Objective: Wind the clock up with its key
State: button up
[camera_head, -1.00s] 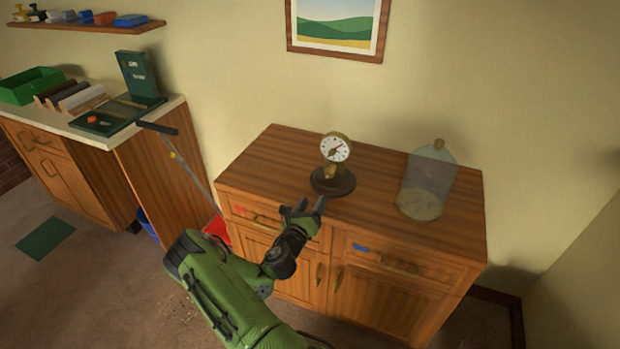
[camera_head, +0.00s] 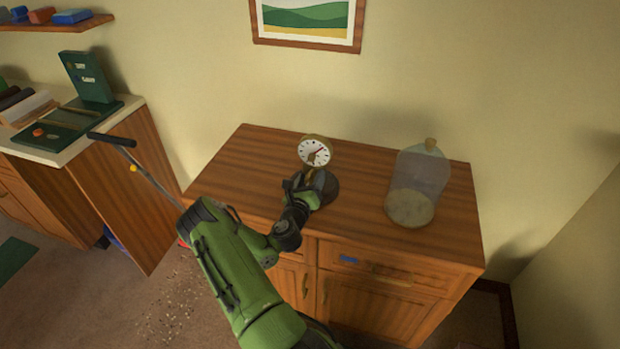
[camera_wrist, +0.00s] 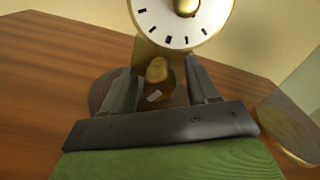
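The clock (camera_head: 315,151) stands upright on a dark round base on the wooden cabinet, its white dial facing me. The wrist view shows the lower part of its dial (camera_wrist: 180,25); the top is cut off. Below the dial is a rounded brass piece (camera_wrist: 157,70), apparently the winding key. My gripper (camera_head: 312,178) is at the front of the clock, low below the dial. In the wrist view my gripper (camera_wrist: 163,85) has its fingers apart, one on each side of the brass piece, with visible gaps. I cannot tell how deep the brass piece sits between them.
A clear glass dome (camera_head: 420,172) with a knob stands right of the clock; its edge shows in the wrist view (camera_wrist: 290,130). The cabinet top (camera_head: 245,160) is clear on the left. A counter (camera_head: 60,150) with a green box stands further left. A framed picture (camera_head: 308,47) hangs behind.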

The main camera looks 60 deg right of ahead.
jog(key=c, duration=1)
jog(key=shift+c, duration=0.2)
jog(key=shift+f, duration=0.1)
